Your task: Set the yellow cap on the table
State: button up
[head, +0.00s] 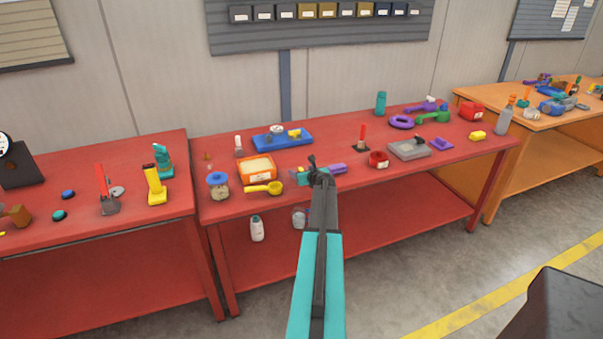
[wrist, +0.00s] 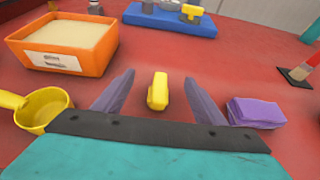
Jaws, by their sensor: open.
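A small yellow piece, which looks like the yellow cap (wrist: 157,92), is on the red table (wrist: 230,60) in the wrist view. It sits between the two spread fingers of my gripper (wrist: 158,77), with a visible gap on each side. My gripper is open and holds nothing. Another small yellow piece (wrist: 191,13) is on the blue tray (wrist: 150,18) behind. I cannot tell from its shape whether it is also a cap.
An orange bin (wrist: 95,63) stands at the left, with a yellow scoop (wrist: 45,108) in front of it. A purple block (wrist: 256,112) lies close to the right finger. A red brush (wrist: 305,68) stands farther right. The table between bin and brush is mostly clear.

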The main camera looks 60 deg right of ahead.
jog(key=shift+r, duration=0.15)
jog(key=shift+s+a, duration=0.1)
jog(key=shift+b+v, duration=1.2)
jog(key=shift+v, duration=4.65)
jog(key=shift+s, duration=0.1)
